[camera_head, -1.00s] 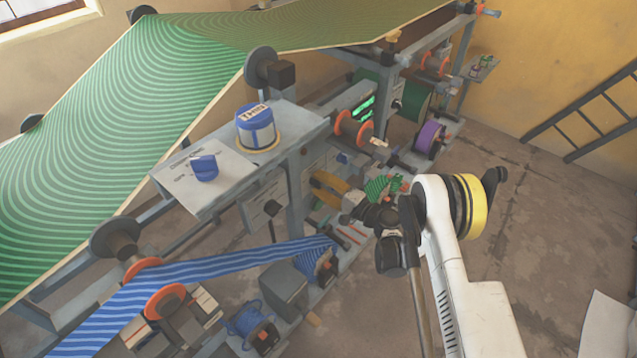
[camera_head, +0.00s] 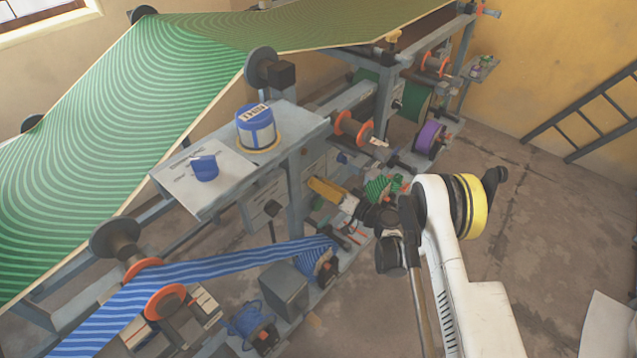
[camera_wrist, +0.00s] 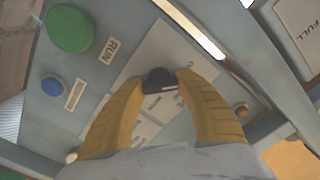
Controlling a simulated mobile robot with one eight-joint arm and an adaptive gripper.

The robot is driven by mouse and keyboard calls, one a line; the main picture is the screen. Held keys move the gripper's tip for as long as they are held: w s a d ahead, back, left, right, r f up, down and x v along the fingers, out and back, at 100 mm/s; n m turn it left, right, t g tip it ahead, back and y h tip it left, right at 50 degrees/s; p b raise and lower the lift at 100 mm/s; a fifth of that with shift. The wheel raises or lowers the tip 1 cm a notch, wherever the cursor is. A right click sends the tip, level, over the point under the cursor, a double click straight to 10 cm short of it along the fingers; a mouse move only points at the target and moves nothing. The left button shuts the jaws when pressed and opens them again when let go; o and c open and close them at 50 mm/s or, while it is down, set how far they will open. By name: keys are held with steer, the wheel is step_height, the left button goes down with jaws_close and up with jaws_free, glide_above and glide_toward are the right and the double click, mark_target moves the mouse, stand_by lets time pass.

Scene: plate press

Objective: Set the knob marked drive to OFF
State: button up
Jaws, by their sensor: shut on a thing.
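My gripper (camera_wrist: 160,92) has two yellow fingers. In the wrist view they are closed on a small black knob (camera_wrist: 158,78), one finger on each side. The knob sits on a pale label plate (camera_wrist: 150,50) on a grey panel. Dark printed lines show on the plate beside the fingers, but I cannot read them. The knob's marking and exact setting are not clear, as the fingers cover part of it. In the head view my gripper (camera_head: 318,187) is low at the machine's side, under the table shelf, and the knob is hidden.
A green button (camera_wrist: 69,28) beside a RUN label (camera_wrist: 110,50) and a blue button (camera_wrist: 51,86) are on the same panel. The shelf (camera_head: 215,190) carries a blue cup (camera_head: 204,168) and a blue-topped container (camera_head: 255,128). A blue striped web (camera_head: 215,262) runs nearby. Open floor lies right.

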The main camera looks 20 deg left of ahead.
steer(key=shift+n, duration=1.1)
steer(key=o, duration=1.2)
